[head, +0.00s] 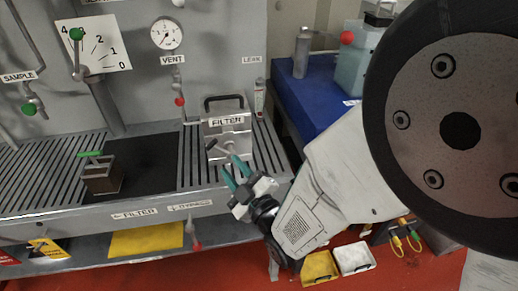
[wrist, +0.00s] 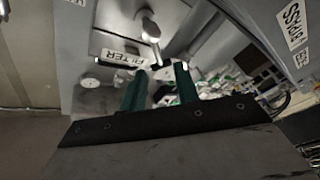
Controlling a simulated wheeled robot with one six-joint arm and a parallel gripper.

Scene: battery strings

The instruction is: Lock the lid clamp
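The metal filter box (head: 238,143) stands on the slatted bench in the head view, with a FILTER label (head: 226,121) and a black handle on its lid. A pale clamp lever (head: 222,149) shows on its front. In the wrist view, the lever with its rounded end (wrist: 150,28) is above and beyond the fingers, near the FILTER label (wrist: 123,57). My gripper (head: 234,172) is just in front of the box, at its lower right. Its green fingers are apart with nothing held between them, as the wrist view (wrist: 160,76) also shows. Whether the clamp is locked cannot be told.
A small brown box with a green handle (head: 102,178) stands left on the bench. The vent pipe with its red knob (head: 180,101) hangs left of the filter. A blue table (head: 320,98) is farther right.

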